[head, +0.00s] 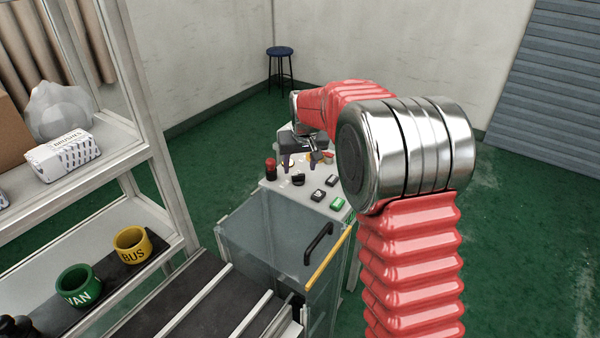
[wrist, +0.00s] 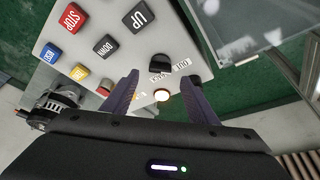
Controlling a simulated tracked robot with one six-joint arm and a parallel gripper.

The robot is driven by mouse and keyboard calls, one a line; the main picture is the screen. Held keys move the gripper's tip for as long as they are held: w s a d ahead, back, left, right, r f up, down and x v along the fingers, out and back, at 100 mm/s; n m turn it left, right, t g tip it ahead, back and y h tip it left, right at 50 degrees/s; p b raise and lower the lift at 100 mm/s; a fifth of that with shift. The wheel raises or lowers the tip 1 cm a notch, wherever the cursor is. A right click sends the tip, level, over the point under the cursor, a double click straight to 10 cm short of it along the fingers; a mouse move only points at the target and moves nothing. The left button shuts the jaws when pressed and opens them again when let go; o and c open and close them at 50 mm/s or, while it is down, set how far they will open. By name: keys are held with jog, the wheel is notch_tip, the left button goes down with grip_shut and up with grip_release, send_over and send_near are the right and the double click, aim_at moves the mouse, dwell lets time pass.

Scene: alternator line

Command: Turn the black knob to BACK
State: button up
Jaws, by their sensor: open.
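The black knob (wrist: 160,63) sits on the pale control panel (wrist: 180,35) in the wrist view. Small white labels lie beside it, too small to read surely, so I cannot tell its setting. My gripper (wrist: 160,77) is open, with one dark finger to each side of the knob's near side. Nothing is held, and I cannot tell whether either finger touches the panel. In the head view my gripper (head: 302,152) hangs over the far end of the panel (head: 305,192). A small black piece below it (head: 298,179) looks like the knob.
Close by are a lit round lamp (wrist: 162,95), a STOP button (wrist: 72,18), an UP button (wrist: 138,15) and an UNDO button (wrist: 105,46). A metal alternator (wrist: 52,108) shows at left. A clear-walled box (head: 270,240) stands before the panel; a shelf (head: 110,150) is at left.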

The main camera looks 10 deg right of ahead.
aim_at(299, 174)
jog(key=shift+x, duration=2.4)
jog(key=shift+c, duration=0.4)
jog(key=c, duration=0.9)
jog(key=shift+d, duration=0.2)
jog(key=shift+c, duration=0.4)
jog(key=shift+a, duration=0.15)
